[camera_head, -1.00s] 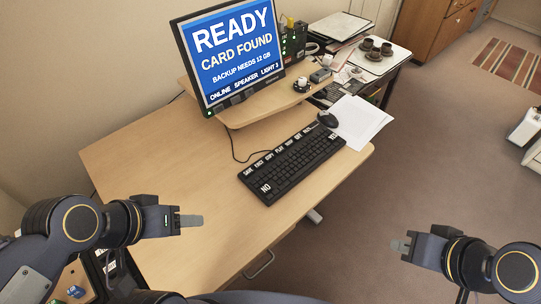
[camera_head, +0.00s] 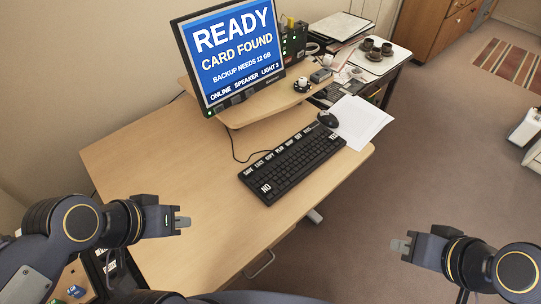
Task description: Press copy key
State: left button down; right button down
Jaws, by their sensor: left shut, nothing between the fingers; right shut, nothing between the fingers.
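A black keyboard (camera_head: 293,166) lies on the wooden desk, with a row of white-labelled keys along its far edge. The copy key (camera_head: 270,157) appears to be in that row, third from the left after SAVE and EXIT; its label is small. My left gripper (camera_head: 186,222) is shut and empty, over the front left of the desk, left of and nearer than the keyboard. My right gripper (camera_head: 397,245) is shut and empty, over the floor to the right of the desk. The monitor (camera_head: 230,50) reads READY, CARD FOUND, BACKUP NEEDS 12 GB.
A mouse (camera_head: 327,119) and white paper (camera_head: 362,122) lie right of the keyboard. A raised shelf (camera_head: 262,101) carries the monitor. The desk (camera_head: 165,150) left of the keyboard is clear.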

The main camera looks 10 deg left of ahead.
aim_at(269, 157)
jog(key=i+l+u, duration=0.45)
jog(key=l, duration=0.15)
jog(key=l+u, duration=0.2)
jog(key=l, duration=0.15)
jog(key=i+l+u, duration=0.25)
jog(key=l, duration=0.15)
jog(key=l+u, duration=0.2)
jog(key=l, duration=0.2)
